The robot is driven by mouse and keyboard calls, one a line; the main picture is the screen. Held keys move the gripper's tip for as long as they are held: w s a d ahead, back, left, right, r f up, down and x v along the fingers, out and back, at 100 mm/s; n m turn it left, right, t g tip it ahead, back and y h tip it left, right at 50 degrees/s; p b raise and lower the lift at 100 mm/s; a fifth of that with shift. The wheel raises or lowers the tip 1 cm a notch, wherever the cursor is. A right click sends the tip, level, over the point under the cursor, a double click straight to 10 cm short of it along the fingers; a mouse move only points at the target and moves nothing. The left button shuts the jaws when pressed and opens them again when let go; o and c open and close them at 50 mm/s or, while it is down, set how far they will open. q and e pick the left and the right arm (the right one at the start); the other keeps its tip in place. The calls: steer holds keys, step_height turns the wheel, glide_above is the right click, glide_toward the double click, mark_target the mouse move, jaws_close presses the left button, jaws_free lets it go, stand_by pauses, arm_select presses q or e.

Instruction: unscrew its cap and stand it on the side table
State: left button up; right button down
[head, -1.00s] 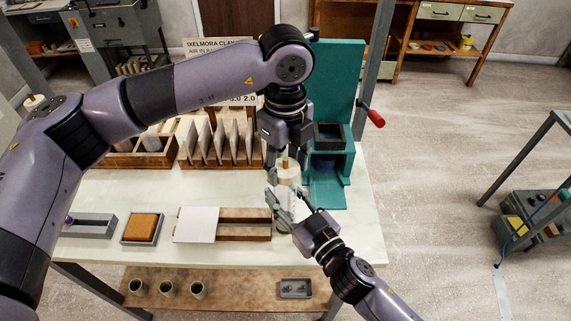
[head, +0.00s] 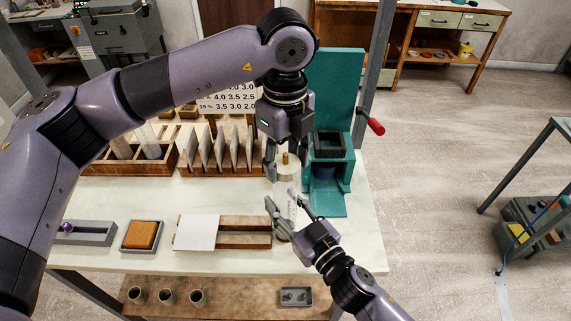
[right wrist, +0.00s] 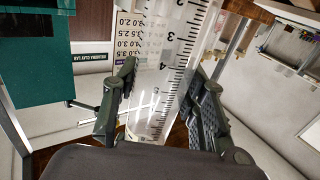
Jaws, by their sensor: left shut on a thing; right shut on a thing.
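A clear graduated tube (head: 285,216) stands upright near the front right of the pale work table. Its printed scale fills the middle of the right wrist view (right wrist: 172,75). My right gripper (head: 290,206) is shut around the tube from the front; its two fingers flank the tube in the right wrist view (right wrist: 165,100). A cream cap (head: 288,170) with a brass knob is above the tube. My left gripper (head: 286,150) points down from above, shut on the cap.
A teal press (head: 335,100) with a red-handled lever stands close right of the grippers. A wooden rack of plates (head: 222,155) is behind left. A wooden tray (head: 245,240) and an orange block (head: 142,235) lie in front. A metal-framed stand (head: 525,165) is at the right.

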arm_select(q)
step_height(320, 180, up, 2)
steer(key=shift+r, duration=0.15)
arm_select(e)
steer(key=c, duration=0.9)
jaws_free()
steer(key=shift+d, duration=0.1)
steer(key=v, duration=1.2)
